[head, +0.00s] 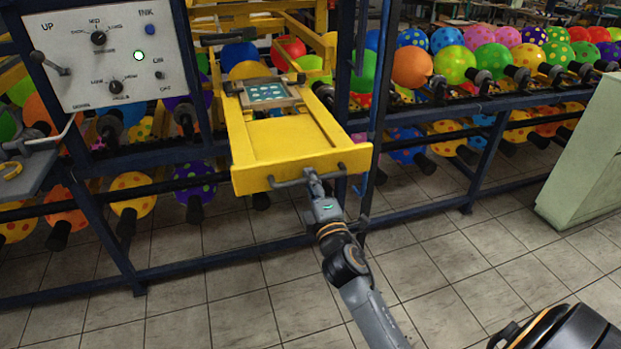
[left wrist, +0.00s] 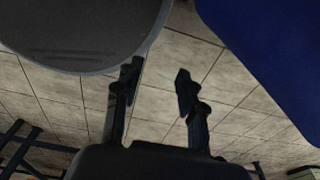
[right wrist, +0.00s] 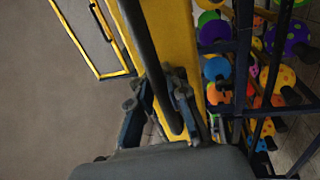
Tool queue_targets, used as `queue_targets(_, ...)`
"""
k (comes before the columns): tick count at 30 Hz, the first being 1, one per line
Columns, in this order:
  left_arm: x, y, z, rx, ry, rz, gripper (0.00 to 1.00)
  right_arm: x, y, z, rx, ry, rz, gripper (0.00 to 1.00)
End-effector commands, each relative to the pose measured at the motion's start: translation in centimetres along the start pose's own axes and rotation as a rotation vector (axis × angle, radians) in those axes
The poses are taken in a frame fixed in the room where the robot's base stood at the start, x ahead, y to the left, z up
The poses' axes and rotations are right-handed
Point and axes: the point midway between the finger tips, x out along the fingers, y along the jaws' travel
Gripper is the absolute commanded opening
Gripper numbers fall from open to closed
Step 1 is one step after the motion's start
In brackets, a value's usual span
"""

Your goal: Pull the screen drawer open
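The yellow screen drawer (head: 290,140) juts out of the dark blue rack toward me, with a small framed screen (head: 268,92) lying at its back. Its dark handle (head: 290,183) runs along the front panel. My right gripper (head: 312,176) is at the right part of this handle. In the right wrist view, the handle bar (right wrist: 143,45) passes between the fingers of my right gripper (right wrist: 160,95), which look closed around it. My left gripper (left wrist: 156,80) shows only in the left wrist view, with its fingers apart and nothing between them.
A control panel (head: 105,52) with knobs and a lit green lamp is at the upper left. Racks of colourful balloons (head: 455,65) stand behind and to the right. A pale green cabinet (head: 590,155) is at the right. The tiled floor (head: 450,260) in front is clear.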

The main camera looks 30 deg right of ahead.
Motion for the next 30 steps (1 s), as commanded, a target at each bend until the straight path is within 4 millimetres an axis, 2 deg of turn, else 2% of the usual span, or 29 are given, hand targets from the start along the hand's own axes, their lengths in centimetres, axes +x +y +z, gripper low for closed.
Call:
queue_targets(10, 0.0, -0.2, 0.7, 0.001, -0.01, -0.002, 0.4, -0.1, -0.1, 0.0, 0.0, 0.0, -0.002, 0.24)
queue_targets(14, 0.0, -0.1, 0.7, 0.001, -0.01, -0.002, 0.4, -0.9, -0.2, 0.0, 0.001, 0.0, -0.003, 0.24)
queue_targets(17, 0.0, -0.1, 0.6, 0.001, -0.009, -0.001, 0.4, -2.5, -0.2, 0.0, 0.001, 0.0, -0.004, 0.24)
queue_targets(24, 0.0, 0.0, 0.5, 0.0, -0.008, 0.0, 0.4, -7.6, -0.3, 0.1, 0.003, -0.003, -0.008, 0.24)
queue_targets(30, 0.0, 0.0, 0.5, 0.0, -0.007, 0.0, 0.4, -10.8, -0.3, 0.0, 0.003, -0.003, -0.007, 0.24)
